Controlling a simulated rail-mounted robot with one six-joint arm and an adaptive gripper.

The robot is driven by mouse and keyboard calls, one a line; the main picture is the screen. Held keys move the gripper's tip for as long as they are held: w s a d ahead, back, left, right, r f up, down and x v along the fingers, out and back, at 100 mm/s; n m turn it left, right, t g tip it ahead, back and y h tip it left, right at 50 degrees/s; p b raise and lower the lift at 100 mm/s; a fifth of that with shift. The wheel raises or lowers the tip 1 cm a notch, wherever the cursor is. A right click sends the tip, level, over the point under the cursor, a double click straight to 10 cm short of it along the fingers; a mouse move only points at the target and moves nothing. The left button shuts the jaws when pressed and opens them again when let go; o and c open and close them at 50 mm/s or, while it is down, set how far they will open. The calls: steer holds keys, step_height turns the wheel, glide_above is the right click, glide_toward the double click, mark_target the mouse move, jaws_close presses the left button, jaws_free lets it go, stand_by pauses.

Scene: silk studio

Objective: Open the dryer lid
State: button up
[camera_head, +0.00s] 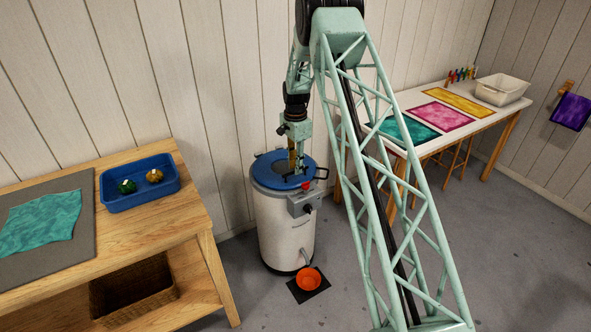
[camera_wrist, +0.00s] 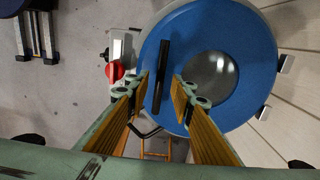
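The dryer (camera_head: 285,230) is a white upright cylinder against the wall in the head view. Its round blue lid (camera_head: 267,166) lies flat and closed on top. In the wrist view the lid (camera_wrist: 245,55) has a clear round window and a dark bar handle (camera_wrist: 163,60) beside it. My gripper (camera_head: 297,172) points down over the lid. In the wrist view my gripper (camera_wrist: 160,88) is open, its two fingers on either side of the handle, with gaps visible. I cannot tell how far above the lid the fingertips are.
A control box with a red knob (camera_wrist: 116,71) sits at the dryer's side. A wooden table (camera_head: 150,225) with a blue tray (camera_head: 108,200) is at left; a table with coloured cloths (camera_head: 440,117) is at right.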

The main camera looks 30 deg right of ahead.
steer(key=shift+f, duration=0.55)
jaws_close()
steer(key=shift+r, duration=0.15)
